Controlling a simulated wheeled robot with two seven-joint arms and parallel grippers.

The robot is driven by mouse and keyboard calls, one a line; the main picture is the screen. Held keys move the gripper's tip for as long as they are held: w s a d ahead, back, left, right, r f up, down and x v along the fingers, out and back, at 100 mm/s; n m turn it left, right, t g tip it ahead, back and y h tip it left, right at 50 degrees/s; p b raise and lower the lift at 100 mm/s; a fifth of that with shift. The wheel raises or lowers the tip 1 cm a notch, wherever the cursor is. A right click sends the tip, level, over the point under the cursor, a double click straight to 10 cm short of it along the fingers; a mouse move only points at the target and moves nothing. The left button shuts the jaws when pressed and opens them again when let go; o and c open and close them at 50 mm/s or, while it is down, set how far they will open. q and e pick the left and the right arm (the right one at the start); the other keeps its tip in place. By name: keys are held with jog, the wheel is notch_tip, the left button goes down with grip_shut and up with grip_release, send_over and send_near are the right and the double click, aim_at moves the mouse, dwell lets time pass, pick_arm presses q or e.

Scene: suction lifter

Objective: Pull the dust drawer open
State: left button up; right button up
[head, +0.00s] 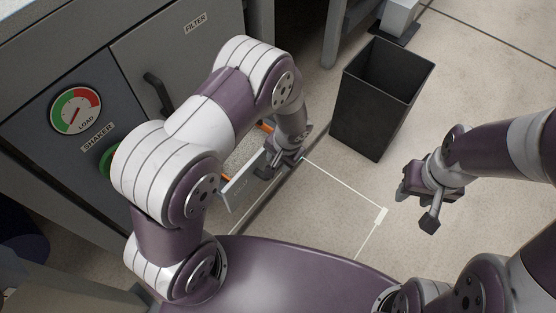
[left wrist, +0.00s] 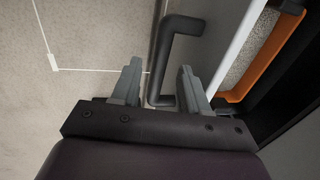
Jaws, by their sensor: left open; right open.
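The dust drawer (head: 240,183) is low on the grey cabinet and stands partly out. Its front panel (left wrist: 208,40) and an orange rim (left wrist: 282,50) around speckled grey dust (left wrist: 246,72) show in the left wrist view. My left gripper (head: 284,160) is at the drawer front, with its fingers open. In the left wrist view its fingers (left wrist: 158,72) stand on either side of the black bar handle (left wrist: 163,50), with a gap visible. My left arm hides part of the drawer in the head view. My right gripper (head: 418,207) is open and empty over the floor.
The cabinet carries a load gauge (head: 75,110), a green shaker button (head: 107,160) and a filter door (head: 185,50) with a black handle (head: 158,93). A black bin (head: 372,108) stands on the floor right of the drawer. White lines mark a clear floor area (head: 330,205) before the drawer.

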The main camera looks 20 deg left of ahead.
pick_arm(q)
notch_tip(320, 180, up, 10)
jog(key=d+p, duration=0.2)
jog(key=p, duration=0.1)
jog(key=shift+s+p, duration=0.3)
jog(key=shift+s, duration=0.1)
jog(key=shift+r, duration=0.1)
